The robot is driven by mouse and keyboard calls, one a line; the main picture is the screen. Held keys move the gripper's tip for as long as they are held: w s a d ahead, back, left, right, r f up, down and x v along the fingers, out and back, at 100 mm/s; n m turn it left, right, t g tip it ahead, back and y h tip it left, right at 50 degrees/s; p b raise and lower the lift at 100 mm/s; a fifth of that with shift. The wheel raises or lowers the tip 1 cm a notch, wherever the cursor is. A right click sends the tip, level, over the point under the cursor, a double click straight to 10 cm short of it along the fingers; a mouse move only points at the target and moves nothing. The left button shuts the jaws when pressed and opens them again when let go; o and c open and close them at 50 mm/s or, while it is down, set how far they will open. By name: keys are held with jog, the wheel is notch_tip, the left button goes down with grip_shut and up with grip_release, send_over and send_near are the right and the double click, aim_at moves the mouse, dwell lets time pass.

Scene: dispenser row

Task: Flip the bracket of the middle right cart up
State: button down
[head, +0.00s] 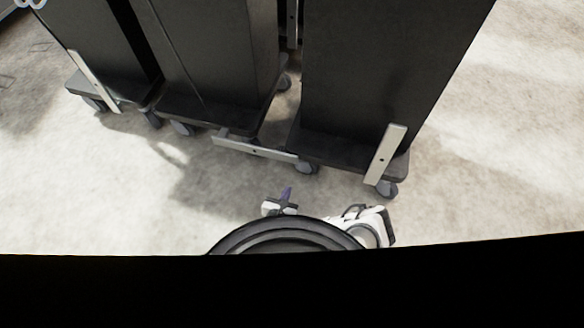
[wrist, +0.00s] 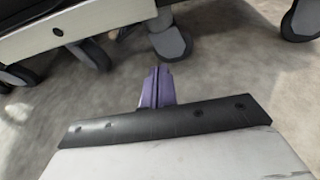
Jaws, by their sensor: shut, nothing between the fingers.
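A light metal bracket (head: 255,148) lies flat and level across the front of the gap between the middle cart (head: 228,60) and the right cart (head: 375,70). I cannot tell which cart it is hinged to. In the wrist view a bracket with a dark hole (wrist: 88,16) runs across the upper left, above caster wheels. My gripper (head: 287,192) is low over the floor, in front of the carts and apart from the flat bracket. Its purple fingers (wrist: 155,84) are shut with nothing between them.
Another bracket (head: 386,155) stands upright at the right cart's front right corner. A third bracket (head: 94,80) stands tilted up at the left cart (head: 100,45). Casters stick out under the cart bases. The pale floor (head: 480,180) is clear at right and in front.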

jog(key=shift+d, duration=0.1)
jog(key=f+b+x, duration=0.1)
jog(key=b+x, duration=0.4)
jog(key=x, duration=0.5)
jog(key=shift+r+p, duration=0.5)
jog(key=shift+r, duration=1.95)
jog(key=shift+r, duration=0.1)
